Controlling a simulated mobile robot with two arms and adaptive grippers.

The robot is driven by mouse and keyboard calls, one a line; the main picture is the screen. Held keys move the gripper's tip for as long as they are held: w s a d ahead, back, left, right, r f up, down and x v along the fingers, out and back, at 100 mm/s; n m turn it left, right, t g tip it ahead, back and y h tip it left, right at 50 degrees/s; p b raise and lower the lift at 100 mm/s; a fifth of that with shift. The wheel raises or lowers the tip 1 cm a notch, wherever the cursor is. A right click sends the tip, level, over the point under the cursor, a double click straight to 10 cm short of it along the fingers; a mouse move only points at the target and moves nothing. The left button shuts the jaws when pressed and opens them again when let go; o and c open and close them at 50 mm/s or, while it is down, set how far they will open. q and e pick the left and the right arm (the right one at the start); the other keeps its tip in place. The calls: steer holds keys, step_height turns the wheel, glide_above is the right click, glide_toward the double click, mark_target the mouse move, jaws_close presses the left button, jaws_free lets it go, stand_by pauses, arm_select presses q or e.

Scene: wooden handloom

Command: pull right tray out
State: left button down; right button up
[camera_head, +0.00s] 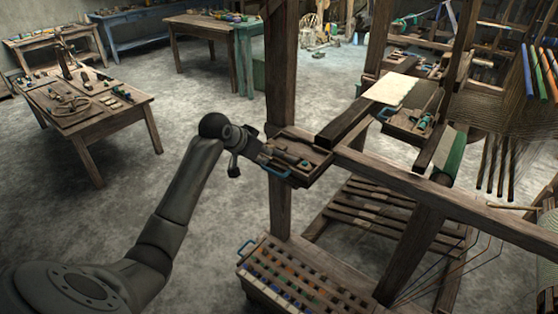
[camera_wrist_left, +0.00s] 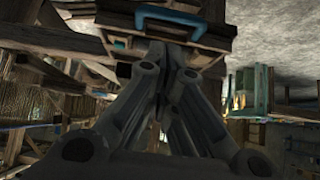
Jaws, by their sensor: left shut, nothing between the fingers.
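A wooden tray (camera_head: 303,157) holding small tools sits at the near left post of the loom, with a blue handle (camera_head: 276,173) on its front. The handle also shows at the top of the left wrist view (camera_wrist_left: 170,18). My left gripper (camera_head: 262,156) is shut and empty, right at the front of this tray. In the left wrist view its fingers (camera_wrist_left: 172,52) overlap the tray front beside the handle; I cannot tell whether they touch. Another tray (camera_head: 405,126) with a blue handle (camera_head: 386,114) is farther right on the loom. My right gripper is not in view.
The loom's upright post (camera_head: 281,80) and long beam (camera_head: 440,196) stand close to the near tray. A slotted wooden box (camera_head: 300,280) with colored pieces lies below. A low table (camera_head: 95,112) stands at left. The floor between is clear.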

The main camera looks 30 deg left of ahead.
arm_select(q)
steer(key=p, duration=0.1)
glide_toward(284, 166)
steer(key=x, duration=0.3)
steer(key=shift+x, duration=0.9)
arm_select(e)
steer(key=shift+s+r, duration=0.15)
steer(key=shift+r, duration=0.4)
arm_select(q)
steer(key=shift+s, duration=0.1)
